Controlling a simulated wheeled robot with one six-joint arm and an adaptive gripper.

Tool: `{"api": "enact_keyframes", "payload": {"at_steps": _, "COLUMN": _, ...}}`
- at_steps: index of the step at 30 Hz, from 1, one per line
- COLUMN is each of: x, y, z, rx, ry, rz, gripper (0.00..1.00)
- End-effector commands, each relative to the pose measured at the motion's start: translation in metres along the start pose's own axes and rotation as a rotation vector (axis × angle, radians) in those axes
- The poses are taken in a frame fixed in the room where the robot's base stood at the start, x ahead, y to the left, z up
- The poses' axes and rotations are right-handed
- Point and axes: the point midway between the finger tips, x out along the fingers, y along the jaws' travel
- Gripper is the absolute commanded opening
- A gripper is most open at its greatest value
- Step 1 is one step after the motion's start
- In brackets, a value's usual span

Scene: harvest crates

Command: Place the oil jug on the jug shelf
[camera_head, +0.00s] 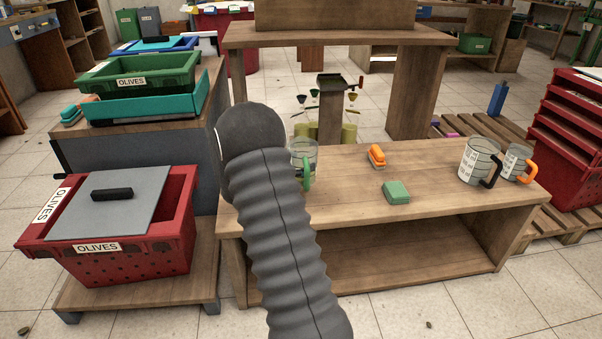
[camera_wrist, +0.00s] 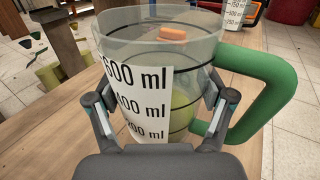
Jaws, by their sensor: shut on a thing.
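A clear measuring jug with a green handle (camera_wrist: 272,85) and a white millilitre label stands upright between the fingers of my gripper (camera_wrist: 163,108). The fingers press on both sides of it in the wrist view. In the head view this jug (camera_head: 304,155) is partly hidden by my arm, at the left of the wooden bench (camera_head: 340,203). I cannot tell whether its base touches the bench. A jug with a black handle (camera_head: 478,160) and one with an orange handle (camera_head: 516,163) stand at the bench's right end. No label marks which is the oil jug or the jug shelf.
An orange-topped brush (camera_head: 376,156) and a green sponge (camera_head: 396,192) lie mid-bench. A raised wooden shelf (camera_head: 335,36) stands behind. Olive crates stand left (camera_head: 130,262), and red stacked crates (camera_head: 572,135) right. Bench space between sponge and black-handled jug is clear.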

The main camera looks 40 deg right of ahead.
Motion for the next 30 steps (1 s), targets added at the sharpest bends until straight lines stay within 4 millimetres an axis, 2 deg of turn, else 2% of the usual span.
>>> {"api": "enact_keyframes", "payload": {"at_steps": 5, "x": 0.002, "y": 0.006, "z": -0.006, "rx": 0.000, "ry": 0.000, "rz": -0.002, "gripper": 0.38}}
{"api": "enact_keyframes", "payload": {"at_steps": 14, "x": 0.002, "y": 0.006, "z": -0.042, "rx": -0.002, "ry": 0.000, "rz": -0.002, "gripper": 0.38}}
{"api": "enact_keyframes", "payload": {"at_steps": 26, "x": 0.003, "y": 0.006, "z": -0.047, "rx": 0.000, "ry": -0.001, "rz": -0.003, "gripper": 0.38}}
{"api": "enact_keyframes", "payload": {"at_steps": 27, "x": 0.003, "y": 0.006, "z": -0.046, "rx": 0.000, "ry": 0.000, "rz": -0.003, "gripper": 0.88}}
{"api": "enact_keyframes", "payload": {"at_steps": 29, "x": 0.003, "y": 0.006, "z": -0.046, "rx": 0.000, "ry": 0.000, "rz": -0.003, "gripper": 1.00}}
{"api": "enact_keyframes", "payload": {"at_steps": 30, "x": 0.003, "y": 0.006, "z": -0.046, "rx": 0.000, "ry": 0.000, "rz": -0.003, "gripper": 1.00}}
